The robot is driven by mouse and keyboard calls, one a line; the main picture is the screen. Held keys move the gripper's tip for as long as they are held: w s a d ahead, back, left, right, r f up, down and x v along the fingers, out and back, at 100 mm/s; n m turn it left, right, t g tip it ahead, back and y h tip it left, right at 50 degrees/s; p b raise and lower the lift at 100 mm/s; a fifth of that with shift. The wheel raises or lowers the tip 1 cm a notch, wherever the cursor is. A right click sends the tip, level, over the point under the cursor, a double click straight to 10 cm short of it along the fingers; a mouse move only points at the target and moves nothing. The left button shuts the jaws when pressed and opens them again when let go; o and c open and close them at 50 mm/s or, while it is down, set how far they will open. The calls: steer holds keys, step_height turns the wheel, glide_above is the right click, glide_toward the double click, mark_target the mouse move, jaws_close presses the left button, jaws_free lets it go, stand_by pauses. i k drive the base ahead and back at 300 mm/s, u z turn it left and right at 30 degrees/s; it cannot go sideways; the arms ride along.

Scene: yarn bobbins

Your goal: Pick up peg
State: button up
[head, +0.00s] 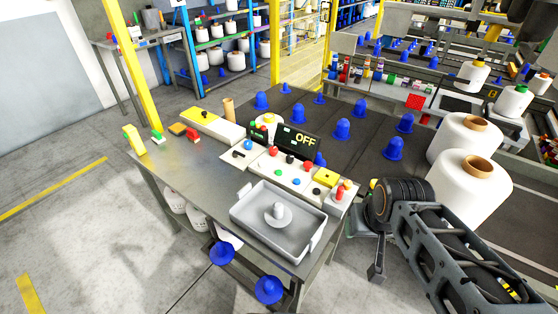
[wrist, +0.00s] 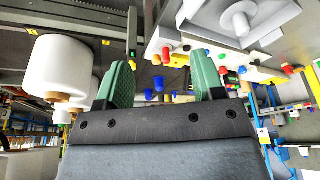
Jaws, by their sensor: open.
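A light grey peg with a wide round base (head: 277,214) stands upright in a grey tray (head: 245,222) on the metal table. The peg also shows in the wrist view (wrist: 240,22), at the upper right inside the tray (wrist: 285,14). Several blue pegs stand on the dark surface behind, one of them near the middle (head: 342,130). My gripper (head: 370,245) is to the right of the tray, beyond the table's edge. In the wrist view its green fingers (wrist: 160,80) are apart with nothing held between them.
Large white bobbins (head: 466,200) stand close to my arm at right. Two blue pegs (head: 268,290) are at the table's lower front. Open floor lies at left.

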mark_target(222, 253)
steer(key=u, duration=1.35)
steer(key=k, duration=0.55)
steer(key=u, duration=1.25)
steer(key=i, duration=3.2)
steer(key=z, duration=3.6)
